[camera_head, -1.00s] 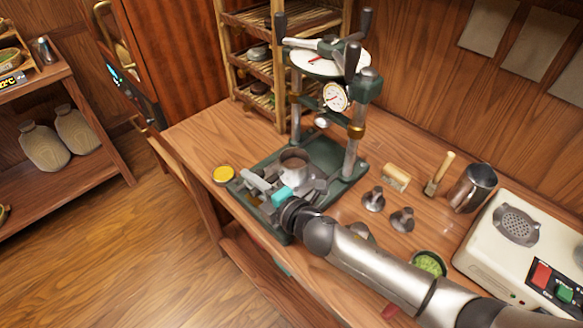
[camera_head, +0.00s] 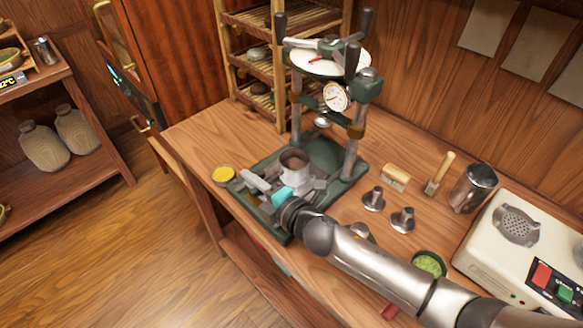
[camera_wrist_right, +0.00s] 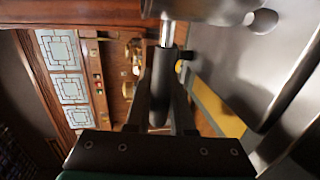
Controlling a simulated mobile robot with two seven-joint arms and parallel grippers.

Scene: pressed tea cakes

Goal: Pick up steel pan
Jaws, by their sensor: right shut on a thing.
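The steel pan (camera_head: 293,172) is a small, round, open vessel seen over the green base of the press (camera_head: 325,150). It looks upright; whether it touches the base cannot be told. My right gripper (camera_wrist_right: 160,85) is shut on its dark handle (camera_wrist_right: 163,80), which runs between the two fingers to a bright steel stem in the right wrist view. In the head view my right gripper with its teal part (camera_head: 284,197) is at the near side of the pan and partly hides the handle. My left gripper is not in view.
The press columns and gauge (camera_head: 336,97) stand close behind the pan. A yellow tin (camera_head: 223,175) is at the left table edge.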

